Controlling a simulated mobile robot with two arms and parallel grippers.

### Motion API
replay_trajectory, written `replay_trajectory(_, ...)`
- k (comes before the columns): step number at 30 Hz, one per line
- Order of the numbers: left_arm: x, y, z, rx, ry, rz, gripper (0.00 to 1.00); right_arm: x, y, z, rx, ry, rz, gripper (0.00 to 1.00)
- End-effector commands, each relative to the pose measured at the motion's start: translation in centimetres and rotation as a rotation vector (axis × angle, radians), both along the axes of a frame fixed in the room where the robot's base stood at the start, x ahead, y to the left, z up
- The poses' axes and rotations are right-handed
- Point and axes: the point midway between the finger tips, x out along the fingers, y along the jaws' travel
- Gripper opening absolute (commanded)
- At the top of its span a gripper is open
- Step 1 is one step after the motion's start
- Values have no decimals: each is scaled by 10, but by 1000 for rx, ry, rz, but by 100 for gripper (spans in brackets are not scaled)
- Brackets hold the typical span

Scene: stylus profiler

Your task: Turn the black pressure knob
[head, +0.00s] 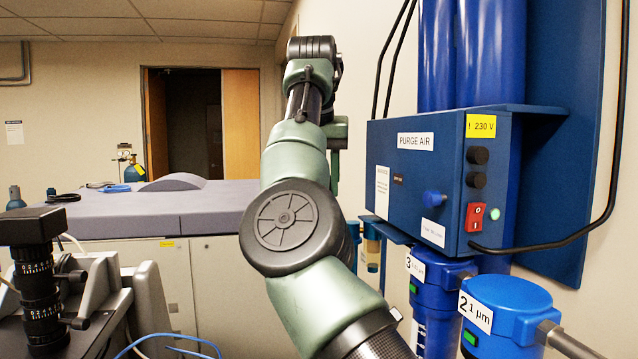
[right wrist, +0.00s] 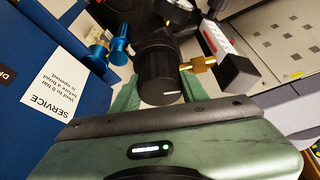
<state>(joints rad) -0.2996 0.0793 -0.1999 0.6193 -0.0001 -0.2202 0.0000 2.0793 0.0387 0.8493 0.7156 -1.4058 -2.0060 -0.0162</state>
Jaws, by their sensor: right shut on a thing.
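The black pressure knob (right wrist: 158,72) is in the middle of the right wrist view, ribbed, with a short white line on its face towards the lower right. My right gripper (right wrist: 156,88) is shut on it, with a green finger at either side. The fingertips are partly hidden behind the gripper's own body. In the head view my right arm rises through the middle and hides the knob and gripper. My left gripper is in neither view.
The blue purge air box (head: 440,180) with a red switch (head: 474,216) stands right of my arm. Blue filter housings (head: 512,305) sit below it. A brass fitting (right wrist: 203,64) and blue fittings (right wrist: 119,50) are close to the knob. A grey-topped bench (head: 150,205) stands behind.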

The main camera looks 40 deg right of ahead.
Motion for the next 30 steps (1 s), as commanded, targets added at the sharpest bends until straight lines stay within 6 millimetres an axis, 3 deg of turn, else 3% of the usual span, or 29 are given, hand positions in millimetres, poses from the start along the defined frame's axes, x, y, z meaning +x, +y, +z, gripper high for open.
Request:
replay_trajectory(10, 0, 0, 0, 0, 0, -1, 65, 0, 0, 1, -2, -2, -143, 3)
replay_trajectory(26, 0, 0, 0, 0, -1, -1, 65, 0, 0, 1, -1, -3, -169, 3)
replay_trajectory(27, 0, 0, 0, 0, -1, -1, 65, 0, 0, 1, -1, -3, -169, 46)
replay_trajectory(29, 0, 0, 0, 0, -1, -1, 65, 0, 0, 1, -1, -3, -168, 63)
replay_trajectory(30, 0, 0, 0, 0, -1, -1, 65, 0, 0, 1, -1, -2, -168, 65)
